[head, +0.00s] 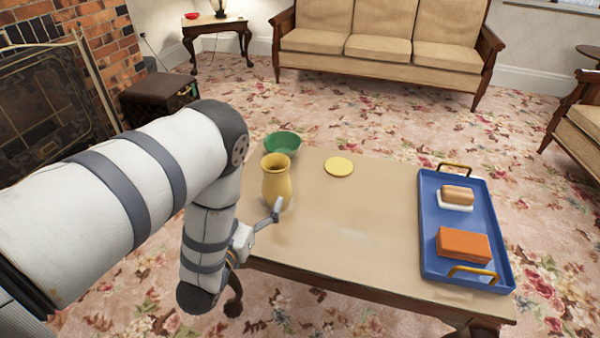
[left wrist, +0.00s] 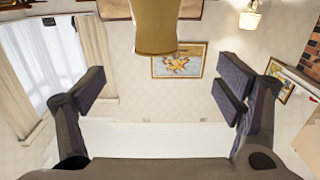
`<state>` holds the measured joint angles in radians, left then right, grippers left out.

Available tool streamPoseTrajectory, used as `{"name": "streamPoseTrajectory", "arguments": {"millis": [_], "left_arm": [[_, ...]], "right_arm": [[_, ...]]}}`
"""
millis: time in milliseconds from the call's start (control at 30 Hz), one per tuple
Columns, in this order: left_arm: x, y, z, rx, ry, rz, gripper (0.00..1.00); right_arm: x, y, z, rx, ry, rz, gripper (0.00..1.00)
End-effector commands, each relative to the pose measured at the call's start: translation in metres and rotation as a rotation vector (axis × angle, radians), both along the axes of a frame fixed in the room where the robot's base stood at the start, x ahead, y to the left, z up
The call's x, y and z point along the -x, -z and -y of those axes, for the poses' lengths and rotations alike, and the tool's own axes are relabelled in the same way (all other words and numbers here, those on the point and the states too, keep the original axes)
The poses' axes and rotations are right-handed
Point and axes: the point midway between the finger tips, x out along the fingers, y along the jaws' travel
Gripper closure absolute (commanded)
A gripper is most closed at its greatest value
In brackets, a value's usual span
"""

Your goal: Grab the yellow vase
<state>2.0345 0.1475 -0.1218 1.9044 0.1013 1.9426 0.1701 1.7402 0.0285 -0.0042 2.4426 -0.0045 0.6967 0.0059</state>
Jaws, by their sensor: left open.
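The yellow vase (head: 276,181) stands upright near the left edge of the low table (head: 340,225). My left gripper (head: 264,222) is low at that edge, close beside the vase on its near side. One finger shows against the vase's lower part; my arm hides much of the rest. In the left wrist view my left gripper (left wrist: 161,92) has its two dark fingers wide apart with nothing between them. The yellow vase (left wrist: 155,28) shows at the top middle there, cut by the frame edge and beyond the fingertips. My right gripper is in neither view.
A green bowl (head: 283,144) is just behind the vase. A flat yellow disc (head: 339,167) lies to its right. A blue tray (head: 433,235) on the right holds an orange brick-like block (head: 463,245) and a smaller tan item (head: 457,195). The table's middle is clear.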

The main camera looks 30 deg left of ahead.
Motion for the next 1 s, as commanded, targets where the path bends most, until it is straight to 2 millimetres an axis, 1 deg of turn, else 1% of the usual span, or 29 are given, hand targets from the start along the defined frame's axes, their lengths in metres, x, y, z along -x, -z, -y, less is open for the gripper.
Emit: {"name": "streamPoseTrajectory", "arguments": {"millis": [67,300,467,600,700,800,967,1000], "left_arm": [[-0.006,-0.002,-0.002,-0.003,0.0,0.017,0.15],[-0.055,-0.003,-0.013,-0.005,0.001,0.02,0.15],[-0.075,-0.002,-0.017,-0.003,0.001,0.018,0.15],[-0.102,0.001,-0.02,-0.004,0.001,0.018,0.15],[-0.116,0.001,-0.024,-0.004,0.0,0.015,0.15],[-0.12,0.0,-0.025,-0.004,0.0,0.015,0.15],[-0.12,0.0,-0.025,-0.003,0.0,0.014,0.15],[-0.12,0.0,-0.025,-0.003,0.0,0.014,0.24]], "right_arm": [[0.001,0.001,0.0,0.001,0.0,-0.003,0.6],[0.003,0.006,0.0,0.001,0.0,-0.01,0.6],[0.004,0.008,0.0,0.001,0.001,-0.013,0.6],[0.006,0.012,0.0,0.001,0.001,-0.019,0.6],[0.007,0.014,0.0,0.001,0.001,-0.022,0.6],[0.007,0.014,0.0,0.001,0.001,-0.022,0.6],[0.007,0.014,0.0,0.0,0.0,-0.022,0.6],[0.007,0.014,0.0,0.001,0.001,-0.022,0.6]]}}
